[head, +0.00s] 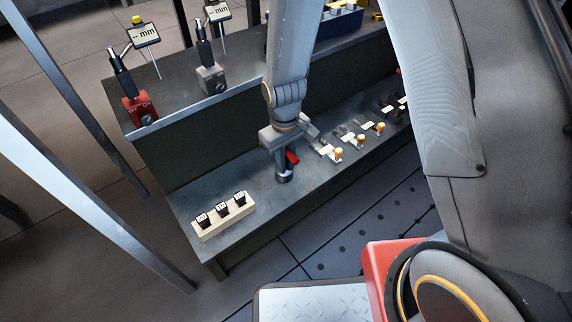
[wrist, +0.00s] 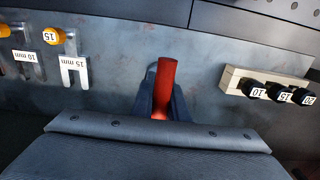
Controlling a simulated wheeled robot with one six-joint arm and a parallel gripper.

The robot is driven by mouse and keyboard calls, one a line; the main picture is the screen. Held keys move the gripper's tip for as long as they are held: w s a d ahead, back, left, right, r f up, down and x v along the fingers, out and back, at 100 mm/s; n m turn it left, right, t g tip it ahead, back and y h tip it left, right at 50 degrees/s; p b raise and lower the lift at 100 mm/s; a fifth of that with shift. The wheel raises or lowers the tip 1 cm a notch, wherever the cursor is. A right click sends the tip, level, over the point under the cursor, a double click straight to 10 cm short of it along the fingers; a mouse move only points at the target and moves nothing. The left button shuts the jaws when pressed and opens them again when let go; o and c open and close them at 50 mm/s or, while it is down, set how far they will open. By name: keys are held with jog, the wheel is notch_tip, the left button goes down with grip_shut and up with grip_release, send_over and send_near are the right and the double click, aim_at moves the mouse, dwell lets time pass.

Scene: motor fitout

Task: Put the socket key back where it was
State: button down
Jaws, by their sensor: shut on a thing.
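The socket key (head: 291,157) has a red handle, and I take it to be the thing in my gripper (head: 284,166). Its red handle also shows in the wrist view (wrist: 166,85), between the two dark fingers of my gripper (wrist: 161,108), which are shut on it. My gripper is over the lower shelf (head: 256,182), between the wooden block and the row of fork-shaped tools. The lower end of the key is hidden by the fingers, and I cannot tell whether it touches the shelf.
A wooden block (head: 225,222) with black sockets marked 10, 15 and 20 stands at the shelf's left end. Flat forks with orange knobs, one marked 15 mm (wrist: 73,65), lie to the right in the head view. The upper shelf carries gauges on a red base (head: 139,109) and a grey base (head: 211,79).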

jog(key=shift+f, duration=0.25)
jog(key=shift+f, duration=0.15)
jog(key=c, duration=1.7)
grip_release()
jog(key=shift+c, duration=0.2)
